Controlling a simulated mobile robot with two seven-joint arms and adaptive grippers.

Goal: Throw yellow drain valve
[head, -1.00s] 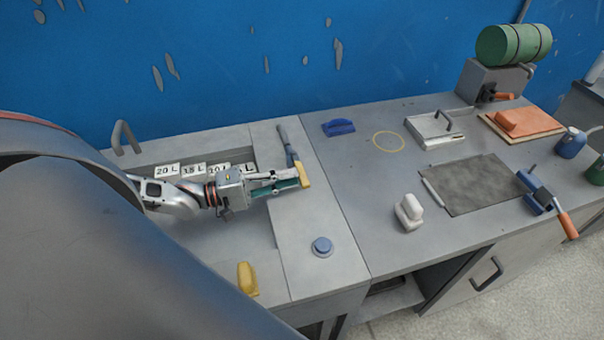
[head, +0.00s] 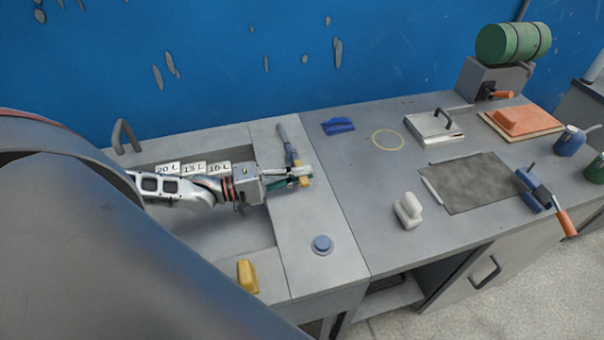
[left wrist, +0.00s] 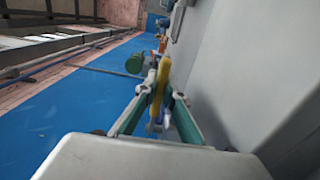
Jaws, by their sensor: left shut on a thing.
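The yellow drain valve handle (head: 304,182) is at the front end of a grey lever or pipe (head: 286,140) on the worktop, right of the sunken basin. My left gripper (head: 298,175) reaches it from the left and is shut on it, covering part of it. In the left wrist view the yellow handle (left wrist: 160,82) stands between the green-sided fingers of the left gripper (left wrist: 157,102). My right gripper is not in view.
Volume cards (head: 194,168) line the basin's back edge. A second yellow block (head: 247,276) sits at the front edge, and a blue button (head: 322,244) is right of the basin. A white handled piece (head: 408,211) and a dark mat (head: 473,185) lie farther right.

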